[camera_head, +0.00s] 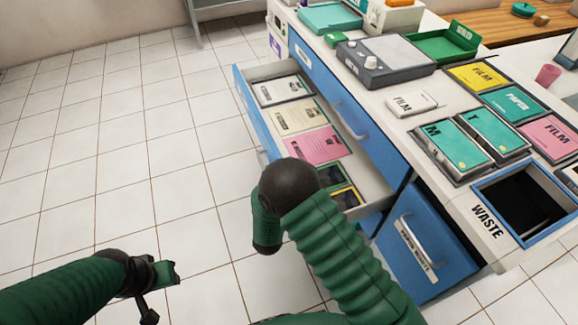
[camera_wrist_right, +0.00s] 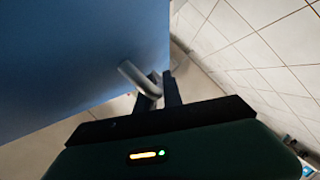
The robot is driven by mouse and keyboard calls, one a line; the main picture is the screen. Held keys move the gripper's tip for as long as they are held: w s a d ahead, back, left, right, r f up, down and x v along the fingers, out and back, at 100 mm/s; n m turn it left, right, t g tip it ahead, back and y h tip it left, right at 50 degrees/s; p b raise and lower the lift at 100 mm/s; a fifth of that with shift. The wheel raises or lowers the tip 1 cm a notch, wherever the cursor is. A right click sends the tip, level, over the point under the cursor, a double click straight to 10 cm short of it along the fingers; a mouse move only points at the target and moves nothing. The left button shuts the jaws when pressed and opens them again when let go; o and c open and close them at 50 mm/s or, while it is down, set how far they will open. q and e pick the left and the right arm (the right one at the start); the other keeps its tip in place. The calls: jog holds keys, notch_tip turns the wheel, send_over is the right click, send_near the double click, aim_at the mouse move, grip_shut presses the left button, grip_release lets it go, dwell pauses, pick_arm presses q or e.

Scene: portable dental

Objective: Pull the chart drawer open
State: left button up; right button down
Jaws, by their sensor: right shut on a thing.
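The chart drawer (camera_head: 375,191) stands well out from the white-topped cabinet in the head view. Its blue front faces left, and several coloured charts lie inside, among them a pink one (camera_head: 322,146). In the right wrist view, my right gripper (camera_wrist_right: 160,92) is shut on the grey drawer handle (camera_wrist_right: 134,75) at the edge of the blue front (camera_wrist_right: 75,55). In the head view my right arm hides this gripper, the handle and the drawer's near corner. My left gripper (camera_head: 160,290) is open and empty over the floor at lower left.
A blue drawer front with a handle (camera_head: 428,241) is shut at lower right. The counter carries a grey device (camera_head: 386,62), a green tray (camera_head: 440,46), labelled film and paper boxes and a waste opening (camera_head: 515,203). Tiled floor (camera_head: 130,150) left of the drawer is clear.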

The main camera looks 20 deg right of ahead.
pick_arm(q)
jog(key=shift+r, duration=0.3)
pick_arm(e)
jog(key=a, duration=0.5)
jog(key=shift+s+a+f, duration=0.2)
jog(key=shift+s+a, duration=0.15)
jog(key=c, duration=1.8)
grip_release()
jog(key=shift+w, duration=0.1)
pick_arm(q)
jog(key=shift+r+p, duration=0.1)
jog(key=shift+p, duration=0.25)
pick_arm(e)
jog(key=shift+o, duration=0.2)
jog(key=shift+d+r, duration=0.1)
